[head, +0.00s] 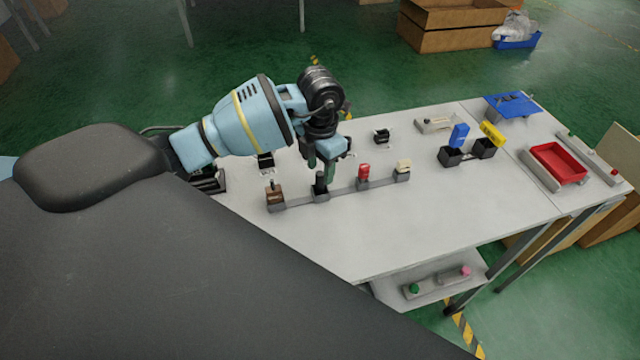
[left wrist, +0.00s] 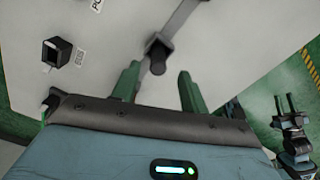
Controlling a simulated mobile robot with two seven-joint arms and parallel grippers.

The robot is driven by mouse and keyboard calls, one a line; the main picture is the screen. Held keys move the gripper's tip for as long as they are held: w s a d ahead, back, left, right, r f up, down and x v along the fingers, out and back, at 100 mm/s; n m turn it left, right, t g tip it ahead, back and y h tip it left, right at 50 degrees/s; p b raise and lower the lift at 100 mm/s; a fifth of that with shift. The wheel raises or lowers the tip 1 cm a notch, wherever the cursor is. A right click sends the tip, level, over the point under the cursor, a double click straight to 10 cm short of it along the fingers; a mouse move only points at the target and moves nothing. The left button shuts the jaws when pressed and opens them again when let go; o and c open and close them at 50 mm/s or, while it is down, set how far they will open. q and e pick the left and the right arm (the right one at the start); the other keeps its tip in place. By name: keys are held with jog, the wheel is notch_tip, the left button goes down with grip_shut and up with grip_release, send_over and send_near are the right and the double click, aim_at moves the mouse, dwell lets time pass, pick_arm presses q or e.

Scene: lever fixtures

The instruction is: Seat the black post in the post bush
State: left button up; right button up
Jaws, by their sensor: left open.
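The black post (head: 320,184) stands upright in a grey block of the row fixture on the table. In the left wrist view the post (left wrist: 157,54) shows just beyond the fingertips, roughly in line with the gap between them. My left gripper (head: 322,168) is open and empty, close to the post, with its fingers pointing down. Its two green fingers also show in the left wrist view (left wrist: 159,72). A black square socket (left wrist: 58,50) with a label beside it lies left of the fingers; I cannot tell whether it is the post bush. My right gripper (left wrist: 285,103) appears with its fingers apart, away from the table.
A brown piece (head: 274,192), a red piece (head: 363,172) and a cream piece (head: 403,167) stand along the same row. Another black socket (head: 381,135) sits behind it. Blue and yellow levers and a red tray (head: 558,162) are at the right. The table front is clear.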

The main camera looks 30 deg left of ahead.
aim_at(320, 173)
pick_arm(q)
notch_tip(320, 173, down, 5)
jog(key=shift+w+a+r, duration=0.1)
jog(key=shift+w, duration=0.05)
grip_shut()
dwell(0.4)
jog(key=shift+r, duration=0.45)
jog(key=r, duration=0.2)
jog(key=shift+d+r, duration=0.2)
jog(key=shift+r, duration=0.15)
jog(key=s+d+r, duration=0.1)
jog(key=s+d, duration=0.8)
jog(key=d, duration=0.3)
jog(key=shift+s+d+r, duration=0.15)
jog(key=shift+d+r, duration=0.05)
jog(key=shift+d, duration=0.1)
